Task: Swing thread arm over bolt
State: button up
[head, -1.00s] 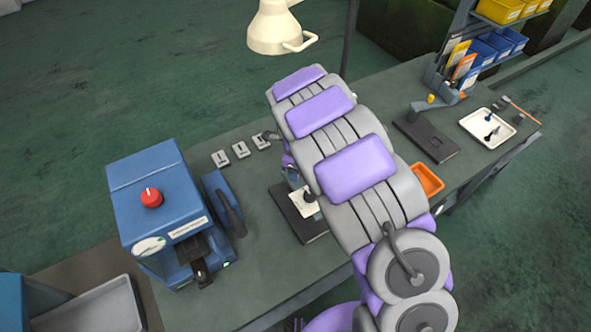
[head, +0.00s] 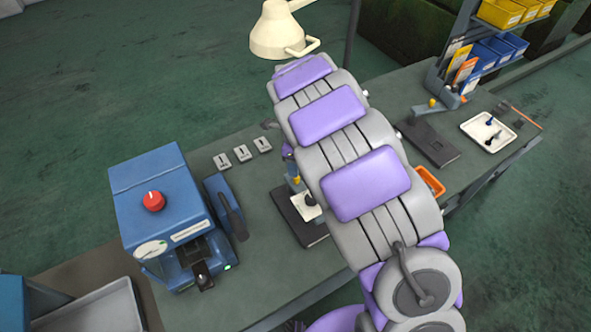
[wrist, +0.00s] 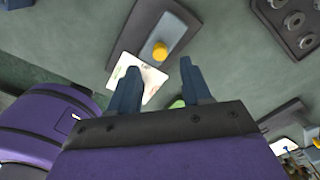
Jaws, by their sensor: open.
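My gripper (wrist: 162,88) is open in the wrist view, its two dark fingers apart with nothing held between them. Beyond the fingertips lies a dark base plate (wrist: 150,24) with a yellow knob (wrist: 160,51) on it; I cannot tell the height gap. A white card (wrist: 151,82) lies by the plate, partly behind a finger. In the head view the dark plate (head: 291,228) and white card (head: 303,208) show beside my arm, with a small dark part on the card. My arm hides the gripper there. I cannot make out the thread arm's outline or a bolt clearly.
A blue machine (head: 158,205) with a red knob stands at left. Three small gauges (head: 242,153) lie behind the plate. Another dark plate (head: 435,146) with a yellow-tipped arm, a white tray (head: 480,135) and an orange tray (head: 430,180) are right. A lamp (head: 283,35) hangs above.

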notch_tip(320, 180, up, 12)
jog(key=shift+a+f+p, duration=0.2)
jog(key=shift+f+p, duration=0.05)
jog(key=shift+p, duration=0.05)
dwell(0.4)
jog(key=s+d+r+n+b, duration=0.35)
jog(key=s+d+n, duration=0.45)
jog(key=s+d, duration=0.65)
jog(key=s+d+f+n+g+b, duration=0.1)
jog(key=s+f+n, duration=0.1)
jog(key=s+n, duration=0.4)
jog(key=s+d+f+n+b, duration=0.2)
jog(key=s+n, duration=0.4)
jog(key=s, duration=1)
jog(key=shift+s+f+g, duration=0.15)
jog(key=shift+f+g, duration=0.25)
jog(key=shift+f, duration=0.25)
